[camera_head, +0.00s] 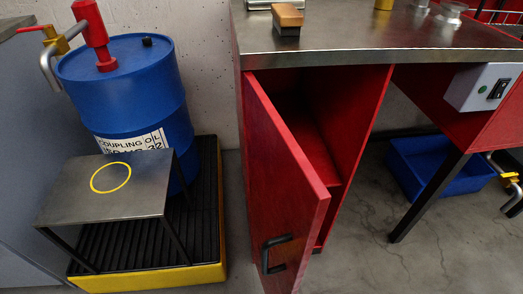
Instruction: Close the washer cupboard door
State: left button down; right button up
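The red washer cupboard (345,110) stands under the left end of a metal worktop. Its red door (279,190) is hinged at the left and stands open, swung out toward me. A dark bar handle (275,254) sits low on the door's outer face, near its free edge. The cupboard's inside shows as a dark red hollow with what looks like a shelf (318,158). Neither of my grippers is in view.
A blue oil drum (128,90) stands on a yellow-edged spill pallet (150,279) at left, behind a small metal stand (110,185). A blue bin (435,170) lies under the worktop (350,35). A wooden-topped block (287,17) rests on top. Bare floor (350,265) shows right of the door.

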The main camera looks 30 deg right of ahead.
aim_at(290, 202)
jog(key=j+z, duration=0.1)
jog(key=z, duration=0.35)
jog(key=i+j+z, duration=0.1)
jog(key=z, duration=0.3)
jog(key=j+z, duration=0.15)
jog(key=z, duration=0.3)
